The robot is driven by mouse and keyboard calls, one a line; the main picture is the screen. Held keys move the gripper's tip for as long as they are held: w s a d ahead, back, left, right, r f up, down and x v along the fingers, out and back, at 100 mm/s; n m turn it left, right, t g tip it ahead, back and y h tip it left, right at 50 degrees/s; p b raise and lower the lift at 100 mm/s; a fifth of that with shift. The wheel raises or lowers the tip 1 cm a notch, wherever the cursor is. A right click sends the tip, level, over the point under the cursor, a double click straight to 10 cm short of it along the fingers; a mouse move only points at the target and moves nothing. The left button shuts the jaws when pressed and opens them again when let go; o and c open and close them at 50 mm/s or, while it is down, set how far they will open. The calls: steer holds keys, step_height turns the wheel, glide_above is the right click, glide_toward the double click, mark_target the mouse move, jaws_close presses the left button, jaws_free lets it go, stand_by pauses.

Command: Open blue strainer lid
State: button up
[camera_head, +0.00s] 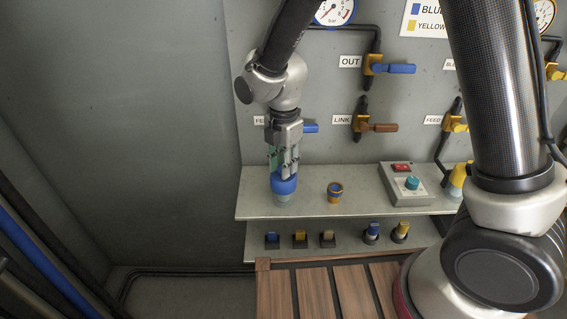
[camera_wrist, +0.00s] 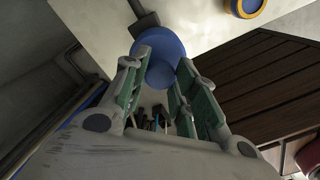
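The blue strainer lid (camera_head: 285,186) sits on top of a clear strainer bowl (camera_head: 284,200) at the left end of the upper shelf. My gripper (camera_head: 285,172) points down right over the lid, and its fingertips overlap the lid's top. In the wrist view, the round blue lid (camera_wrist: 158,50) lies between the two green-padded fingertips (camera_wrist: 163,62), one on each side. The fingers are part way apart at about the lid's width. Whether both pads press on it is not clear. The lid looks upright and seated on the bowl.
A smaller blue-and-yellow cap (camera_head: 335,191) sits on the shelf to the right, with a grey switch box (camera_head: 404,185) beyond it. Handled valves, including a blue one (camera_head: 311,127) behind my gripper, line the panel. Several small fittings stand on the lower shelf (camera_head: 340,247).

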steer(key=shift+w, duration=0.25)
jaws_close()
steer(key=shift+w+r+g, duration=0.25)
steer(key=shift+w+g, duration=0.15)
steer(key=shift+g, duration=0.3)
steer(key=o, duration=1.1)
jaws_free()
steer(key=shift+c, duration=0.2)
step_height(320, 180, up, 12)
steer(key=w, duration=0.1)
steer(key=shift+w, duration=0.25)
